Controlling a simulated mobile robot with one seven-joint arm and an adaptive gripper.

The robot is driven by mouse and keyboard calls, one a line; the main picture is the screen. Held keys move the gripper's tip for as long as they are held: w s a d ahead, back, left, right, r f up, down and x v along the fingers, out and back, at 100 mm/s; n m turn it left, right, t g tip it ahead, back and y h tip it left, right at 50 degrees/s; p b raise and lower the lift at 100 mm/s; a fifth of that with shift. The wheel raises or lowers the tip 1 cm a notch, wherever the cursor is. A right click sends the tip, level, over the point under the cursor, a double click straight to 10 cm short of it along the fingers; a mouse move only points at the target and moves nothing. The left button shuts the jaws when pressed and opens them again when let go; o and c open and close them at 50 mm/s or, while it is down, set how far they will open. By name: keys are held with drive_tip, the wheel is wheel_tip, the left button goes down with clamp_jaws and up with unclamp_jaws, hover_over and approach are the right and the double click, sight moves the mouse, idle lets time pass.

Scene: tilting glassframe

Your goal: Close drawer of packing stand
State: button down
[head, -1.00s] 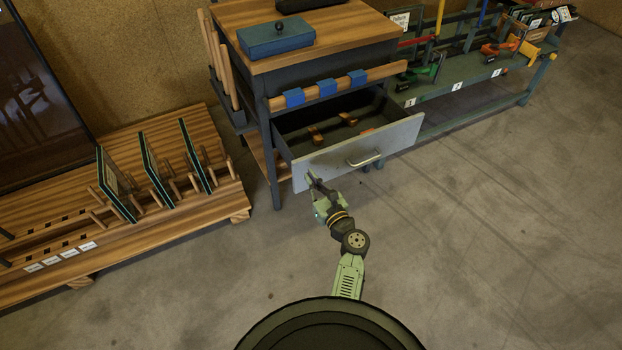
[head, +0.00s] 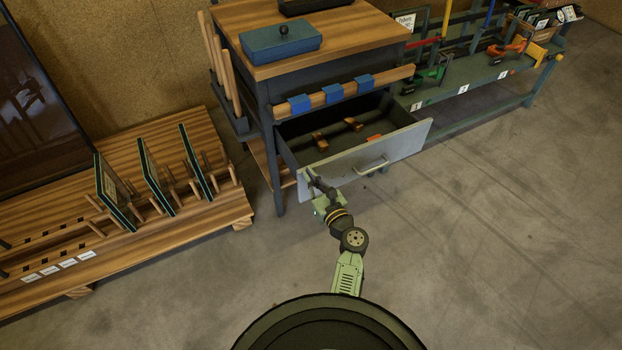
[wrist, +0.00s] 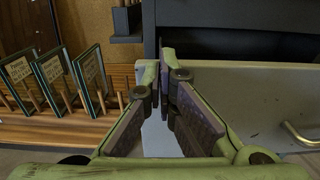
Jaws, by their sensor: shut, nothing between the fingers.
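The packing stand (head: 262,130) has a wooden top, and its drawer is pulled out. The grey drawer front (head: 345,160) carries a bar handle (head: 371,164), which also shows at the right edge of the wrist view (wrist: 297,134). A few small wooden pieces lie inside the drawer. My gripper (head: 312,182) is at the left end of the drawer front, left of the handle. In the wrist view, my gripper's fingers (wrist: 161,80) are together and empty, in front of the drawer front's left part. I cannot tell whether they touch it.
A blue box (head: 280,42) sits on the stand's top. A rail with blue clips (head: 345,92) runs above the drawer. A wooden rack with upright panels (head: 150,180) stands on the left, and a green tool shelf (head: 465,90) at the back right. The floor in front is clear.

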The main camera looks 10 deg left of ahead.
sight(285, 144)
drive_tip(key=b+x, duration=0.4)
drive_tip(key=x, duration=1.4)
drive_tip(key=shift+f, duration=0.1)
